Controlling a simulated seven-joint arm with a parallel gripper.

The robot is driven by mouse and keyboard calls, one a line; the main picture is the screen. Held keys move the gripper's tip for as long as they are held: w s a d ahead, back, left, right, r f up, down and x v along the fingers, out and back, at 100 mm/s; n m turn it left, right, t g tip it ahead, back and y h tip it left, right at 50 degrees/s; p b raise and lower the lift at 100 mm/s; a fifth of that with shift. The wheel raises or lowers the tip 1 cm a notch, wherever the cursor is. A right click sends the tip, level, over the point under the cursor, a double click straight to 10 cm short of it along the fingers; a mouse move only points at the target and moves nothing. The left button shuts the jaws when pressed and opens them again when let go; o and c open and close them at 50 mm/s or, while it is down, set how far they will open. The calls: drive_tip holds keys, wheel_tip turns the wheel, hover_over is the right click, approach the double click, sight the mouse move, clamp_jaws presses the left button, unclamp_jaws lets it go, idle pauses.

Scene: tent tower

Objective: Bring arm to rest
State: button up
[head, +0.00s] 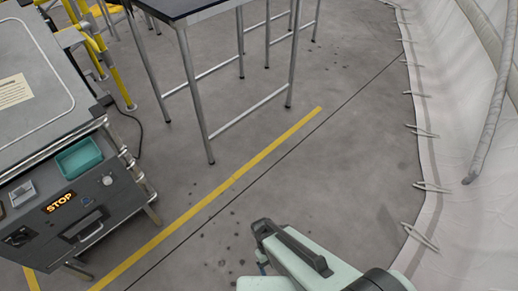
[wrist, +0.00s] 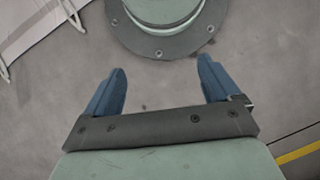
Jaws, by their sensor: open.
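My gripper (wrist: 161,92) shows in the wrist view with its two blue fingers spread wide apart. Nothing is between the fingers, only grey floor behind them. In the head view, part of my pale green and dark grey arm (head: 300,262) is at the bottom, right of centre, above bare floor. The fingers cannot be made out in the head view. In the wrist view, my round pale green base with a dark bolted flange (wrist: 165,38) is at the top, beyond the fingertips.
A grey machine (head: 95,215) with a lit STOP sign and a teal tray (head: 79,158) stands at left. A dark-topped metal-legged table (head: 200,8) is at top. The white tent wall (head: 465,215) runs along the right. The floor between (head: 330,165) is clear, with a yellow line.

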drive_tip(key=s+d+m+g+y, duration=0.1)
drive_tip(key=d+m, duration=0.4)
drive_tip(key=d, duration=0.6)
drive_tip(key=shift+d+f+m+g+y, duration=0.15)
drive_tip(key=shift+f+m+g+y, duration=0.15)
drive_tip(key=shift+y, duration=0.6)
drive_tip(key=shift+s, duration=0.1)
idle(1.1)
